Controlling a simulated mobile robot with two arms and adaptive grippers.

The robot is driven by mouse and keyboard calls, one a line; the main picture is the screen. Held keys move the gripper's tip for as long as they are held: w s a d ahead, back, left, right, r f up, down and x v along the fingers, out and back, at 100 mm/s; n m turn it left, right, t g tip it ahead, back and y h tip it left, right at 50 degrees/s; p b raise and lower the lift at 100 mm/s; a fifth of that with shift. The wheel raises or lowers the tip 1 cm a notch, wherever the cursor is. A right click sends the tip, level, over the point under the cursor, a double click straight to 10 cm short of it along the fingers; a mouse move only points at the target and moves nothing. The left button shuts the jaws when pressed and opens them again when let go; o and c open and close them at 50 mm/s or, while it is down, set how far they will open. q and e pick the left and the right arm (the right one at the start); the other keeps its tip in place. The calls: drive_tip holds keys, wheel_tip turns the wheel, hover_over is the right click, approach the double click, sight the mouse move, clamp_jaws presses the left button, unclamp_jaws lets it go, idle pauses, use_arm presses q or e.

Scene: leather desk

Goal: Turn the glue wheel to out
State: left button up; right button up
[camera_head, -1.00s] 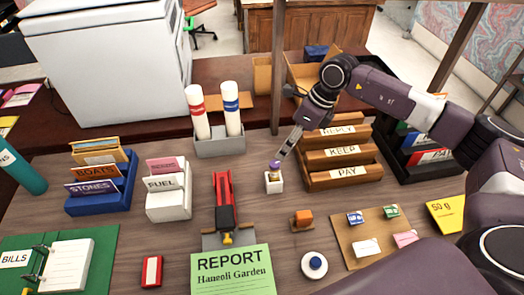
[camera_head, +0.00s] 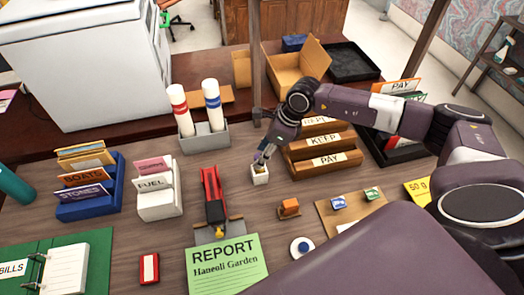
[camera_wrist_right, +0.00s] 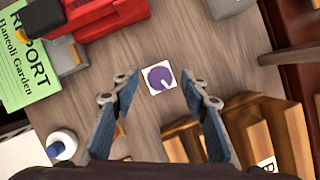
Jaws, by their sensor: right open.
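The glue is a small white block (camera_head: 260,176) on the desk, left of the labelled wooden sorter. Its purple round wheel (camera_wrist_right: 158,78) shows in the right wrist view, with a white mark pointing to the lower right. No wording around the wheel is readable. My right gripper (camera_head: 264,155) is open, just above the block, and partly hides the wheel in the head view. In the right wrist view its fingertips (camera_wrist_right: 162,77) are spread on either side of the wheel, with gaps showing. My left gripper is not in view.
The wooden sorter (camera_head: 326,161) stands close to the right of the block. A red stapler (camera_head: 212,195) and a grey holder with two white tubes (camera_head: 205,139) stand to the left. An orange item (camera_head: 289,207) is in front. Bare desk surrounds the block.

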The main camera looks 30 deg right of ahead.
clamp_jaws()
drive_tip(key=shift+f+n+b, duration=0.15)
drive_tip(key=shift+n+b, duration=0.15)
drive_tip(key=shift+b, duration=0.3)
drive_tip(key=n+g+b, duration=0.1)
drive_tip(key=n+b, duration=0.1)
drive_tip(key=b, duration=0.1)
drive_tip(key=n+g+b, duration=0.1)
drive_tip(key=n+b, duration=0.2)
drive_tip(key=b, duration=0.1)
drive_tip(key=n+g+y+b, duration=0.1)
drive_tip(key=n+b, duration=0.2)
drive_tip(key=shift+w+d+f, duration=0.1)
drive_tip(key=shift+w, duration=0.3)
drive_tip(key=shift+w+r+n+g+h+b, duration=0.15)
drive_tip(key=shift+n+g+b, duration=0.25)
drive_tip(key=shift+n+b, duration=0.55)
drive_tip(key=shift+s+r+n+g+h+b, duration=0.15)
drive_tip(key=shift+n+g+b, duration=0.25)
drive_tip(key=shift+n+b, duration=0.55)
unclamp_jaws()
